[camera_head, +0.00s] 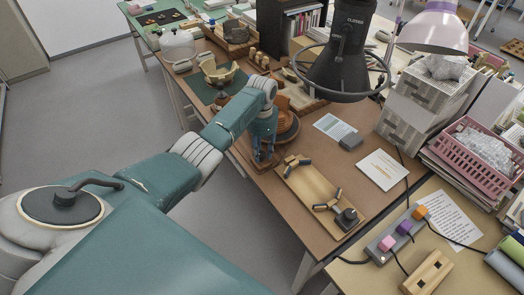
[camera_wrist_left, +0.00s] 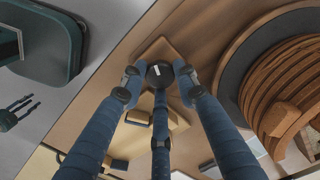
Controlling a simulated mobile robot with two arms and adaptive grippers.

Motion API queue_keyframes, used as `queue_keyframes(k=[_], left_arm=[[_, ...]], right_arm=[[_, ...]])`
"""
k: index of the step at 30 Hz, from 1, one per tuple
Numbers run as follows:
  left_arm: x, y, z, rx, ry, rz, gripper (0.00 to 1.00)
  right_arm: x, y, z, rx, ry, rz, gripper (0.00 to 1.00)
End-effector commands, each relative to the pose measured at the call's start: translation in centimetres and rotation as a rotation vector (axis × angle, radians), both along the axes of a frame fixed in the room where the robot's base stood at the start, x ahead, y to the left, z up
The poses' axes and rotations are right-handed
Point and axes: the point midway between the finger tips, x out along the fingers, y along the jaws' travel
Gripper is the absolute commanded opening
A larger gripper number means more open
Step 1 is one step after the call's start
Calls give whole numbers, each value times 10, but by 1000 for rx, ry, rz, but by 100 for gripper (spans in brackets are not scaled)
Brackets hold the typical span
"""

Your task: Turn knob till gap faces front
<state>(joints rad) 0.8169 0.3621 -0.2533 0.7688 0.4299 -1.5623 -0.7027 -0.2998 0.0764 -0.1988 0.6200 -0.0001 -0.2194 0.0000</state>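The knob (camera_wrist_left: 160,73) is a dark round disc with a white mark, on a brown board in the left wrist view. My left gripper (camera_wrist_left: 159,80) has its three blue fingers around it, with tips close to its rim. I cannot tell whether they press on it. In the head view the left gripper (camera_head: 262,158) points down at the board, and its fingers hide the knob. The terracotta pot (camera_wrist_left: 290,85) of stacked rings sits on a dark round turntable (camera_wrist_left: 228,85) to the right of the gripper.
A wooden tray (camera_head: 312,203) with small pieces and a black knob-like part lies at the front. Papers (camera_head: 383,169) and a grey block (camera_head: 351,141) lie to the right. A black hood (camera_head: 343,45) with a ring hangs above the table. A green mat (camera_head: 203,91) lies behind.

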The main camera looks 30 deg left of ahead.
Motion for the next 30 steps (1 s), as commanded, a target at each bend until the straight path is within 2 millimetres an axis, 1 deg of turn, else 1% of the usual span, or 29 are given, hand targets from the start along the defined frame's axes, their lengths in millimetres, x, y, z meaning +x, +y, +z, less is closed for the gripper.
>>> queue_keyframes(k=[14, 30], left_arm=[[3, -1, 2, -1, -8, 8, 3], [4, -1, 3, -2, -12, 50, 3]], right_arm=[[1, 0, 1, 0, -1, 0, 40], [0, -4, 4, -5, 0, 4, 40]])
